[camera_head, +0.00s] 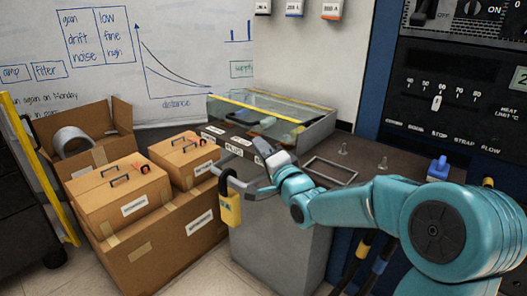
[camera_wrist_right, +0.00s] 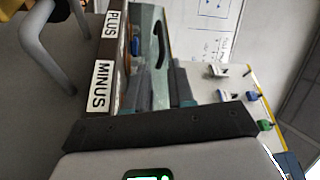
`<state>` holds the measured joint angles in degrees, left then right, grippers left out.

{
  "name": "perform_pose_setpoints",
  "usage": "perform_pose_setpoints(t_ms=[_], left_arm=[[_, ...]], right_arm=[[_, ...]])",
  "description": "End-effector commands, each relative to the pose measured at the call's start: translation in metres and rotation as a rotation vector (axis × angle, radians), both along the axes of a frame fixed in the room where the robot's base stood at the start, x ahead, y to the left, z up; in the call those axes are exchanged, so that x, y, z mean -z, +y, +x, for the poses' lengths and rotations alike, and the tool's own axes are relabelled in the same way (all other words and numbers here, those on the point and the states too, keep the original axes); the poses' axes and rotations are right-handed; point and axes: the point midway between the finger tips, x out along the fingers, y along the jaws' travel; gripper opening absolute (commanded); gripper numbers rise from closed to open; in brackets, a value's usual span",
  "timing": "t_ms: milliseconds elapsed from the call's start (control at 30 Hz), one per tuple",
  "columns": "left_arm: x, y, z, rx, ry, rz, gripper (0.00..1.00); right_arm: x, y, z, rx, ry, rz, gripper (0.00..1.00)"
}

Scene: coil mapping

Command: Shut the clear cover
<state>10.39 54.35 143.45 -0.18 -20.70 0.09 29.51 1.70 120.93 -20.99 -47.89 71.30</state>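A clear-walled case (camera_head: 318,130) stands on the counter in the head view, with a yellow strip along its clear upper part. I take this clear upper part as the cover (camera_head: 270,106); its exact angle is hard to tell. White labels, PLUS and MINUS, run along the case's front, large in the right wrist view (camera_wrist_right: 101,85). A dark curved handle (camera_wrist_right: 159,45) shows on the clear panel there. My right gripper (camera_head: 262,182) is just in front of the case, apart from the cover. In the wrist view its dark fingers (camera_wrist_right: 157,90) stand apart, with nothing seen between them. My left gripper is out of view.
A grey bar handle (camera_wrist_right: 50,42) is close to the right gripper. Cardboard boxes (camera_head: 150,250) stand at left. A metal frame (camera_head: 330,171) and small posts are on the counter right of the case; a control panel rises behind.

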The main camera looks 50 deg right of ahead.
Motion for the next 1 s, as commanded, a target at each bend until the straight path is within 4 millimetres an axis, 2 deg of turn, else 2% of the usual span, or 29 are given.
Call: perform_pose_setpoints(t_ms=[100,367,433,467,567,633,733,800,1000], left_arm=[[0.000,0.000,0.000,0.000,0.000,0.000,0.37],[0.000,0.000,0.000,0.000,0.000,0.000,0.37],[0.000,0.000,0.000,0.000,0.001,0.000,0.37],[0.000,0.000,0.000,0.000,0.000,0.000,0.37],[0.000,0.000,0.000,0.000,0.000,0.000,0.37],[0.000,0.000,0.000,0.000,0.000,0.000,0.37],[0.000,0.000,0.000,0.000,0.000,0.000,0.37],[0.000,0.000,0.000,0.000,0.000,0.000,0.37],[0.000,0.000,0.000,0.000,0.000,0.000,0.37]], right_arm=[[0.001,0.002,-0.007,0.000,-0.001,0.000,0.23],[0.001,0.003,-0.008,-0.001,-0.001,0.000,0.23],[0.003,0.004,-0.007,-0.003,0.004,0.002,0.04],[0.008,0.006,-0.005,-0.007,0.013,0.005,0.00],[0.050,0.025,0.011,-0.050,0.098,0.035,0.00],[0.098,0.052,0.025,-0.102,0.201,0.060,0.00],[0.172,0.096,0.035,-0.187,0.370,0.076,0.00],[0.215,0.125,0.033,-0.241,0.478,0.070,0.00],[0.312,0.194,0.005,-0.396,0.749,0.012,0.00]])
